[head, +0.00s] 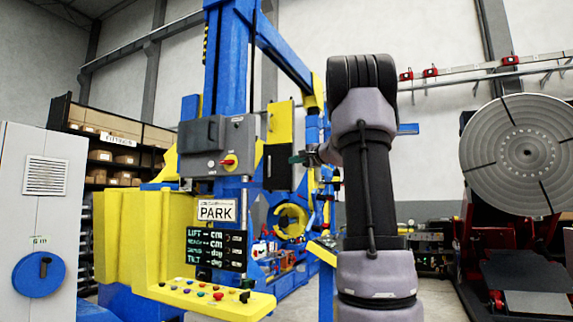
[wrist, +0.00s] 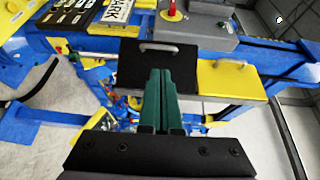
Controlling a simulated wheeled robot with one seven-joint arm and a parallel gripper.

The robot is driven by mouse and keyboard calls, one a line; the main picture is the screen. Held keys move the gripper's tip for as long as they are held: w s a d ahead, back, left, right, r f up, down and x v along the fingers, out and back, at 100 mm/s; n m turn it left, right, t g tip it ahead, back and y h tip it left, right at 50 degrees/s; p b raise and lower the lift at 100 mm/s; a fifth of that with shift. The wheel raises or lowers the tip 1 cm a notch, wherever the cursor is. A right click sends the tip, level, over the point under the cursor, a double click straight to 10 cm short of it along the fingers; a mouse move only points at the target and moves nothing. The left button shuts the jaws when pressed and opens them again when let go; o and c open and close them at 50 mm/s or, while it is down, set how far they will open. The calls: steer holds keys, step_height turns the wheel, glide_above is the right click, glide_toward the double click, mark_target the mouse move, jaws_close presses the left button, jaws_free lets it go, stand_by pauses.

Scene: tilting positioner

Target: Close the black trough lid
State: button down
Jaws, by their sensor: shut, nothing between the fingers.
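The black trough lid (head: 278,168) shows in the head view as a dark upright panel on the blue and yellow machine, just below a yellow panel (head: 279,122). In the wrist view the black lid (wrist: 140,72) has a grey bar handle (wrist: 158,48) and lies beside the yellow panel (wrist: 228,80), which has a similar handle. My gripper (head: 296,159) is at the right edge of the black lid in the head view. In the wrist view its green fingers (wrist: 162,78) are together and empty, overlapping the lid's lower part. I cannot tell whether they touch it, or the lid's exact angle.
A grey control box (head: 215,145) with a red knob is left of the lid. Below it are a PARK sign (head: 216,210) and a yellow button console (head: 205,298). A grey cabinet (head: 40,215) stands far left. A round slotted table (head: 520,153) stands at right.

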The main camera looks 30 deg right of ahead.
glide_toward(274, 165)
steer(key=w+a, duration=0.2)
steer(key=w+a+f, duration=0.1)
steer(key=w+a, duration=0.1)
steer(key=shift+a, duration=0.15)
steer(key=shift+w, duration=0.15)
stand_by(0.3)
